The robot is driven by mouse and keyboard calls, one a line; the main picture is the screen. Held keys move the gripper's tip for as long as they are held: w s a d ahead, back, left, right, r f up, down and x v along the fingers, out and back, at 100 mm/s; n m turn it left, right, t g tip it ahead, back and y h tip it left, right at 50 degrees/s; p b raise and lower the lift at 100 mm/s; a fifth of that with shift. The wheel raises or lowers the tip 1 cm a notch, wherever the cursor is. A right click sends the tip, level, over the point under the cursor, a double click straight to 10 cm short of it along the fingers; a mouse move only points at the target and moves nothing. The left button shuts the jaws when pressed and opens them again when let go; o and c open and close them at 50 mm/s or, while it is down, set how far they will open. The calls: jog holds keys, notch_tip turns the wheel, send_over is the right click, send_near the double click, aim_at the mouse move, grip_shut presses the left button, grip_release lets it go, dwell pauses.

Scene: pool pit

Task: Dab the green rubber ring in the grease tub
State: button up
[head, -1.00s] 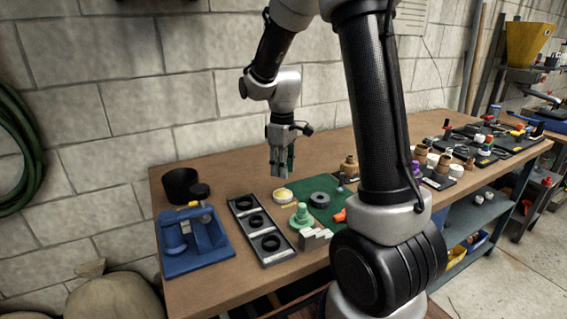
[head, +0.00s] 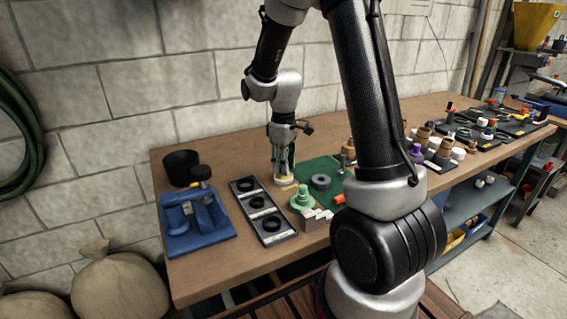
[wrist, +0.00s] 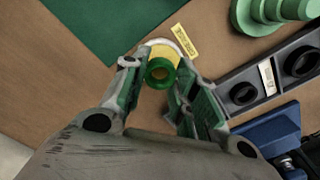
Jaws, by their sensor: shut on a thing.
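My gripper (head: 283,168) points straight down at the grease tub (head: 287,181). In the wrist view its fingertips (wrist: 160,78) are closed on the green rubber ring (wrist: 160,73), which sits between them. The ring is over the yellow grease of the tub, whose pale rim (wrist: 181,40) shows behind it. I cannot tell whether the ring touches the grease. In the head view the ring is hidden by the fingers. A small yellow label (wrist: 184,40) lies beside the tub.
A black tray with dark rings (head: 246,187) and a blue vice-like fixture (head: 198,224) stand left of the tub. A green stepped cone (head: 302,199), a green mat (head: 322,167) and a grey ring (head: 320,182) are to the right. A black pot (head: 180,167) is at the back left.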

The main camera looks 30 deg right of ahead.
jog(key=shift+f, duration=0.35)
dwell(1.3)
jog(key=shift+r, duration=3.55)
